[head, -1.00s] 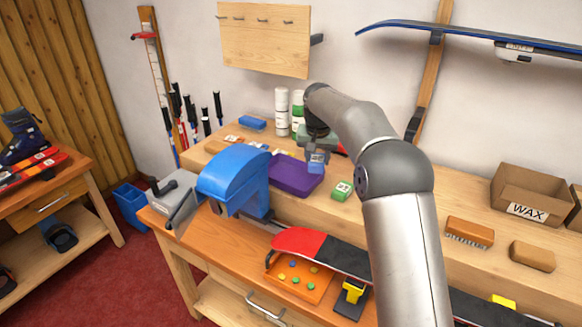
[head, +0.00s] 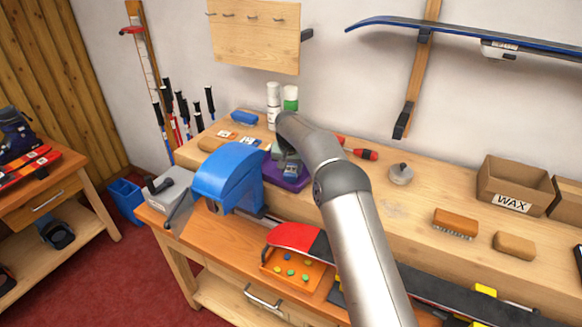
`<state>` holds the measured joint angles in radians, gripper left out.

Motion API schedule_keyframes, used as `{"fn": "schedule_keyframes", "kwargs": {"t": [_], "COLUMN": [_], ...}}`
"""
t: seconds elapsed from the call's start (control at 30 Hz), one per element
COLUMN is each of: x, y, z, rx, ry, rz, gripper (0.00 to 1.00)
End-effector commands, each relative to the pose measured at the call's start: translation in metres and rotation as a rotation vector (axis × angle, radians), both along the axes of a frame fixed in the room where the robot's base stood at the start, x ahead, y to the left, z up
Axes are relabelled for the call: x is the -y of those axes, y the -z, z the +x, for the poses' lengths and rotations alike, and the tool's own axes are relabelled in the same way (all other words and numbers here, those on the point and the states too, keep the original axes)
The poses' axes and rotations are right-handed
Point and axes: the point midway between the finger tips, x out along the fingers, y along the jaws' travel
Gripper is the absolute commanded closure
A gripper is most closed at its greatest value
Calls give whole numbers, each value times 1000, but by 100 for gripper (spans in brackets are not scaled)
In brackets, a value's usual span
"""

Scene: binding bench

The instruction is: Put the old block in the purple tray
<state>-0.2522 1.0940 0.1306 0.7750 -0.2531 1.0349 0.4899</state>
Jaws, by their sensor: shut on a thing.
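My gripper (head: 289,165) is shut on a small blue block (head: 289,172) with a pale marking. I cannot read the marking. The gripper and the block are over the purple tray (head: 296,186) on the raised bench shelf. The view does not show whether the block touches the tray floor. The blue machine hides the tray's left part, and my arm and gripper hide much of the rest.
The blue machine (head: 228,180) stands close in front of the tray. White and green bottles (head: 274,104) stand behind my arm. Another blue block (head: 244,117) lies at the back left. A red screwdriver (head: 365,154) lies to the right.

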Motion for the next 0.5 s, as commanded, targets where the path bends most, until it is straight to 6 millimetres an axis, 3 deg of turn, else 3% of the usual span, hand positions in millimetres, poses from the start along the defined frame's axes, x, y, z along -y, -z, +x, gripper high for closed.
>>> {"fn": "schedule_keyframes", "kwargs": {"t": [0.2, 0.23, 0.3, 0.5], "x": [0, 0, 0, 0], "y": [4, 4, 3, 3], "z": [0, 0, 0, 0], "rx": [0, 0, 0, -1], "ry": [0, 0, 0, 0], "rz": [0, 0, 1, 0], "gripper": [83, 56, 37, 37]}}
